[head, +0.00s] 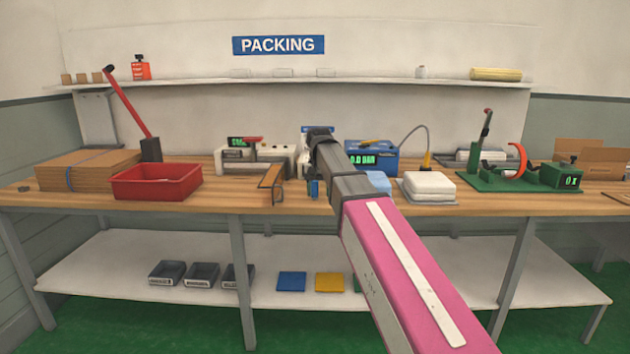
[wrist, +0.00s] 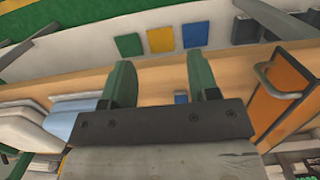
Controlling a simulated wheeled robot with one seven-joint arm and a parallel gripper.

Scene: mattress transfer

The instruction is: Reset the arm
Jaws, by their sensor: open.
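My arm reaches from the lower right of the head view up to the packing bench (head: 228,200), with a pink link nearest the camera and dark grey links beyond. The arm hides most of my gripper in the head view. In the wrist view my gripper (wrist: 160,75) shows two green fingers spread apart over the bench, with nothing held between them. A small blue object (wrist: 181,97) shows on the bench in the gap between the fingers, apart from them.
A white padded stack (head: 430,186) and a light blue block (head: 378,182) lie right of the arm. An orange-brown framed piece (head: 271,177) and a red bin (head: 157,182) are left. A green fixture (head: 520,180) stands farther right. The lower shelf (head: 110,260) holds trays and coloured squares.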

